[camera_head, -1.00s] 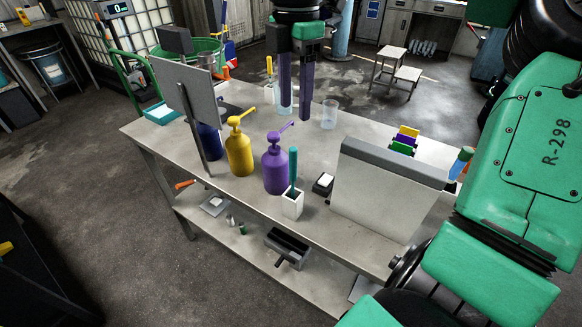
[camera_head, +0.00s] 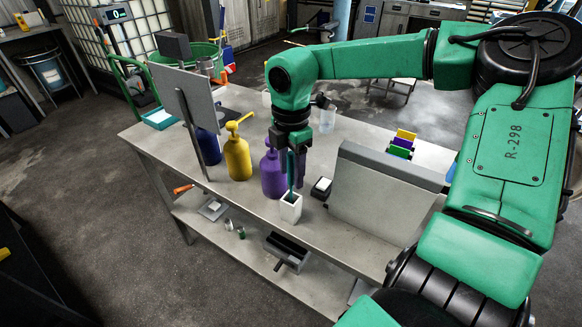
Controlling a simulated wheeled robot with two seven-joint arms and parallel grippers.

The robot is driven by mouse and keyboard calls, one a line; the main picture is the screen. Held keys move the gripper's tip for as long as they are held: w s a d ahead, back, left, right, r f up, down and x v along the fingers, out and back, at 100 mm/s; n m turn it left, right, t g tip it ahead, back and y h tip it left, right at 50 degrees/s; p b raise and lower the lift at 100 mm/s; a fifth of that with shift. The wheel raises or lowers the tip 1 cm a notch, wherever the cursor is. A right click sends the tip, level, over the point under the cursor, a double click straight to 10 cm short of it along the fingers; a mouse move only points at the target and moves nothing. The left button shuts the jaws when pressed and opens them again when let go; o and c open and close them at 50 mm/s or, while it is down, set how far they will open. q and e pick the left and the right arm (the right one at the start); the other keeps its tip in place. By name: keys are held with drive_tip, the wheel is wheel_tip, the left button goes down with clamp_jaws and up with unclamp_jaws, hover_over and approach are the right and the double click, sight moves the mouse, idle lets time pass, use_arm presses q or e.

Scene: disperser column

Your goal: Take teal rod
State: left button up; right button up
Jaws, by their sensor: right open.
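The teal rod (camera_head: 290,172) stands upright in a small white square holder (camera_head: 290,208) near the table's front edge. My right gripper (camera_head: 291,182) points down over the holder. I cannot tell whether a finger touches the rod. The rod's top end is partly hidden by the gripper. My left gripper is not in view.
A purple pump bottle (camera_head: 270,178) stands close left of the gripper, partly covered by it. A yellow pump bottle (camera_head: 238,158) is farther left. A black box with a white top (camera_head: 321,187) and a grey panel (camera_head: 372,196) stand to the right.

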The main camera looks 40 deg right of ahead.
clamp_jaws()
drive_tip(key=shift+r, duration=0.1)
